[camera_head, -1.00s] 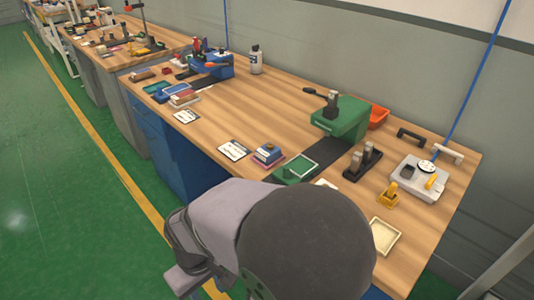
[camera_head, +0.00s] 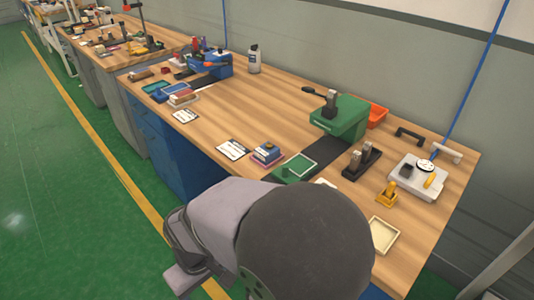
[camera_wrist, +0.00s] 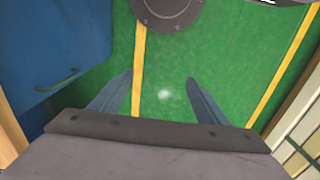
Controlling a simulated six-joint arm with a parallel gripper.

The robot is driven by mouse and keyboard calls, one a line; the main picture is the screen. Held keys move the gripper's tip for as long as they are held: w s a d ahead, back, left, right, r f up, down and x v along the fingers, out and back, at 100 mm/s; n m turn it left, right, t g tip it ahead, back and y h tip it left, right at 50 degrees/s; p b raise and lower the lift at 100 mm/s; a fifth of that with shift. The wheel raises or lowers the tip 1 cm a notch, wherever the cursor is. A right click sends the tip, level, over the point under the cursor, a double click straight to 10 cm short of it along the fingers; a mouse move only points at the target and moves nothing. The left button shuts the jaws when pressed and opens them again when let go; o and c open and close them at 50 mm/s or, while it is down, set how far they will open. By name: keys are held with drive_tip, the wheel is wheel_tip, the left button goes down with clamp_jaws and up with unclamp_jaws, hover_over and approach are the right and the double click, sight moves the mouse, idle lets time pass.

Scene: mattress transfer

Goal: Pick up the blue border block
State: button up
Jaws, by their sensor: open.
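A small stack of blocks (camera_head: 267,154) with blue and pinkish layers sits near the front edge of the wooden bench (camera_head: 225,112), beside a white card. Another group of flat pieces (camera_head: 173,91), teal, blue and reddish, lies further left. The pictures are too small to tell which piece is the blue border block. My gripper (camera_wrist: 159,76) shows in the wrist view with its two fingers apart and nothing between them, above the green floor. In the head view its fingers cannot be made out behind my arm.
A green vise-like machine (camera_head: 341,117), an orange bin (camera_head: 376,115), a green tray (camera_head: 295,168), a cream tray (camera_head: 383,235) and a dark stand (camera_head: 361,162) occupy the right of the bench. The white cards (camera_head: 233,150) lie along the front edge. The middle is mostly clear.

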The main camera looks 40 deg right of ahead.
wheel_tip(320, 180, up, 24)
drive_tip(key=d+n+h+p, duration=0.1)
drive_tip(key=d+n+p, duration=0.15)
drive_tip(key=p, duration=2.15)
drive_tip(key=n+h+b, duration=1.5)
drive_tip(key=h+b, duration=0.1)
drive_tip(key=b, duration=0.8)
approach(267, 149)
drive_tip(key=d, duration=0.2)
drive_tip(key=shift+s+d+f, duration=0.25)
drive_tip(key=shift+s+d, duration=0.05)
drive_tip(key=shift+w+d+n, duration=0.2)
drive_tip(key=shift+w+n, duration=0.05)
drive_tip(key=shift+w, duration=0.15)
drive_tip(key=shift+d, duration=0.8)
drive_tip(key=shift+d+f+p, duration=0.15)
drive_tip(key=shift+d+p, duration=0.2)
drive_tip(key=shift+d, duration=1.05)
drive_tip(key=shift+d+f+p, duration=0.15)
drive_tip(key=shift+d+p, duration=0.2)
drive_tip(key=shift+d, duration=1.05)
